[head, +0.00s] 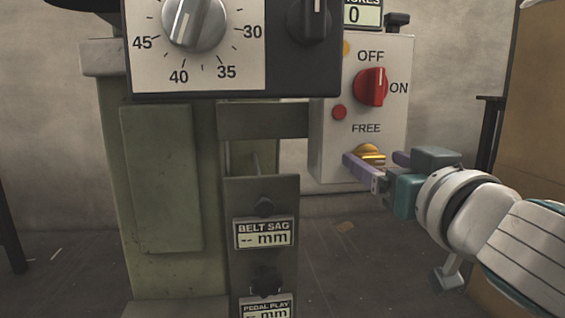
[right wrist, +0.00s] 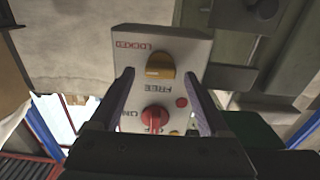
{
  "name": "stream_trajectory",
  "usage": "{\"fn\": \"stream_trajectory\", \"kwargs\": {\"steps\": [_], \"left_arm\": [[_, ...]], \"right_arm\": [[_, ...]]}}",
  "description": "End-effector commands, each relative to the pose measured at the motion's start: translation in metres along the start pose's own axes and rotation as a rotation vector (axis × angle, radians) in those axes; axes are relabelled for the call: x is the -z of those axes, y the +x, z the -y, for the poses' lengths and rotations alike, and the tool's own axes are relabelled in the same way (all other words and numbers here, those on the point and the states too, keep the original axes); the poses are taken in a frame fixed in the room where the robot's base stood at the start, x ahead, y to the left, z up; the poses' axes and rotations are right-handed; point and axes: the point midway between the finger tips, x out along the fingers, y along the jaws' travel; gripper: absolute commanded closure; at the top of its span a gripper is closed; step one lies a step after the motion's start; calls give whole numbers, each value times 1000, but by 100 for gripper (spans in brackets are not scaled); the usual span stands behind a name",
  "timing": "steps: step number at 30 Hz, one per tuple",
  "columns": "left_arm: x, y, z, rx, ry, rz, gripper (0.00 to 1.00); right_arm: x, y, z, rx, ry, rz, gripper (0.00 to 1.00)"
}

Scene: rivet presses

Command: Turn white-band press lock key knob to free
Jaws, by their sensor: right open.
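The yellow lock key knob (head: 369,152) sits low on the pale control box (head: 335,150), under the word FREE. In the right wrist view the knob (right wrist: 160,64) shows upside down, with LOCKED to its left and FREE below it. Where the knob points is not clear. My right gripper (head: 376,160) is at the knob, its purple fingers apart. In the right wrist view the fingers (right wrist: 159,76) show on either side of the knob with gaps; contact cannot be told. No white band is visible. My left gripper is not in view.
A red OFF/ON knob (head: 371,87) and a red button (head: 339,112) sit above the key knob on the same box. A dial panel (head: 196,62) and the green press body (head: 160,180) stand to the left. A brown panel (head: 533,110) is at the right.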

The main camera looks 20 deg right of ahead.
Motion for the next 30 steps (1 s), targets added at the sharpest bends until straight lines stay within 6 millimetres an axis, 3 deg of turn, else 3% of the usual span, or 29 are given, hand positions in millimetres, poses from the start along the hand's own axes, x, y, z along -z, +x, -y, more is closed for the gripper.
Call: {"fn": "stream_trajectory", "kwargs": {"steps": [5,14,30], "left_arm": [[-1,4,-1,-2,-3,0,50],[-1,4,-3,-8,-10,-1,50],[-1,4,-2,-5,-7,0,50]], "right_arm": [[0,12,0,0,0,0,20],[0,14,0,-1,0,1,21],[0,14,0,-1,1,1,82]]}}
